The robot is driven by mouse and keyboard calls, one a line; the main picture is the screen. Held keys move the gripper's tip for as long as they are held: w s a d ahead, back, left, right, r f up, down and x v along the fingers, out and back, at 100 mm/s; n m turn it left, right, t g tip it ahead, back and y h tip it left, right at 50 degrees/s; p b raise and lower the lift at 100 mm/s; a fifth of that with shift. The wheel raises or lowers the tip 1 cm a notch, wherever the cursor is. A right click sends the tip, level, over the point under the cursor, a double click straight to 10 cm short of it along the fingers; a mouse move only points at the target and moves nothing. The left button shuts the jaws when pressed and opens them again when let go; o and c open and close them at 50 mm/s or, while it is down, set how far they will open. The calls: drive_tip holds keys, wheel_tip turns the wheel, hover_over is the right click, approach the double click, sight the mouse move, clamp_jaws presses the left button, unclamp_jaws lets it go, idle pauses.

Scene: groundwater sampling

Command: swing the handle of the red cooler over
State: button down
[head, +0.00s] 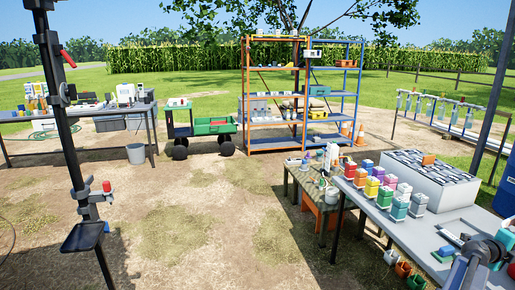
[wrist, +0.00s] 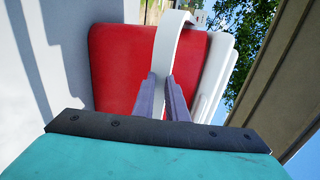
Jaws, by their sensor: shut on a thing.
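The red cooler (wrist: 120,68) fills the middle of the wrist view, turned on its side in the picture, with its white lid (wrist: 213,75) to the right. Its white handle (wrist: 172,42) is a curved band running up across the red body. My gripper (wrist: 164,84) has its two grey fingers closed on the lower visible part of the handle. The cooler does not show in the head view, where only part of my arm is at the lower right.
In the wrist view a pale surface (wrist: 40,60) lies left of the cooler and a beam (wrist: 285,70) runs along the right.

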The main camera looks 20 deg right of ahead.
drive_tip(key=shift+w, duration=0.1)
wheel_tip(320, 180, down, 6)
drive_tip(key=d+h+b, duration=0.1)
drive_tip(key=b, duration=0.8)
drive_tip(key=shift+d, duration=0.2)
drive_tip(key=shift+s, duration=0.2)
drive_tip(key=c, duration=1.6)
unclamp_jaws()
drive_tip(key=shift+o, duration=0.2)
drive_tip(key=shift+a, duration=0.1)
drive_tip(key=v, duration=1.3)
drive_tip(key=shift+a+p, duration=0.3)
drive_tip(key=shift+p, duration=0.15)
drive_tip(key=shift+w+f, duration=0.1)
